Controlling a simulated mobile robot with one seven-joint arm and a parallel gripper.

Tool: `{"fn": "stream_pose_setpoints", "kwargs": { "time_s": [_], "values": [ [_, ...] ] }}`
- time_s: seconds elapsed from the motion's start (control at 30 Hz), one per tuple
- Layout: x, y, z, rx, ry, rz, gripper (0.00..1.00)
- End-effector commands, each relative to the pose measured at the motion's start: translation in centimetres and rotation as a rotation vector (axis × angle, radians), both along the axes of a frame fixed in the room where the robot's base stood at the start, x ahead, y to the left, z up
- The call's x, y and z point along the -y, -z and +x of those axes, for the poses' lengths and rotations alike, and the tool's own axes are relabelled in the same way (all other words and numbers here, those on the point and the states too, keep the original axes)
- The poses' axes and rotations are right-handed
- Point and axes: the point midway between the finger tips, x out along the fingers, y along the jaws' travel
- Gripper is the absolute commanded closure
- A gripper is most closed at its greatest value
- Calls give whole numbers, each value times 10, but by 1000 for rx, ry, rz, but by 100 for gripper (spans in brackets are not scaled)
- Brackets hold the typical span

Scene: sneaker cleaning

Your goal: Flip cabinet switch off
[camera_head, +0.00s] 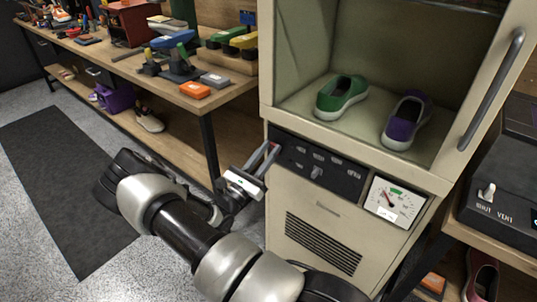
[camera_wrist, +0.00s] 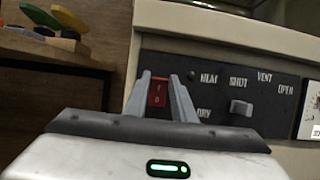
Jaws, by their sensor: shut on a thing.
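The cabinet (camera_head: 355,158) is cream-coloured, with a black control panel (camera_head: 318,170) below its open compartment. A red rocker switch (camera_wrist: 158,92), marked with an upper stroke and a lower 0, is at the panel's left end in the wrist view. My gripper (camera_head: 268,154) reaches the panel's left end. In the wrist view my gripper (camera_wrist: 163,84) has one finger on each side of the red switch and is shut on it. I cannot tell which half of the switch is pressed in.
A grey selector knob (camera_wrist: 241,107) sits right of the switch among printed labels. A dial gauge (camera_head: 394,200) is further right. A green shoe (camera_head: 341,97) and a purple shoe (camera_head: 407,120) stand inside the cabinet. A wooden workbench (camera_head: 140,72) with tools is left.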

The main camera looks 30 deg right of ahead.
Motion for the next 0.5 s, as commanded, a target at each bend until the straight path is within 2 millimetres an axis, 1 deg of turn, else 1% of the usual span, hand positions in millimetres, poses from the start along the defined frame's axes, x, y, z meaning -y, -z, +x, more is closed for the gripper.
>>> {"fn": "stream_pose_setpoints", "kwargs": {
  "time_s": [0.1,0.13,0.2,0.23,0.5],
  "values": [
    [0,0,0,0,0,0,99],
    [0,0,0,0,0,0,73],
    [0,0,0,0,0,1,62],
    [0,0,0,0,0,1,58],
    [0,0,0,-1,0,2,58]
  ]
}}
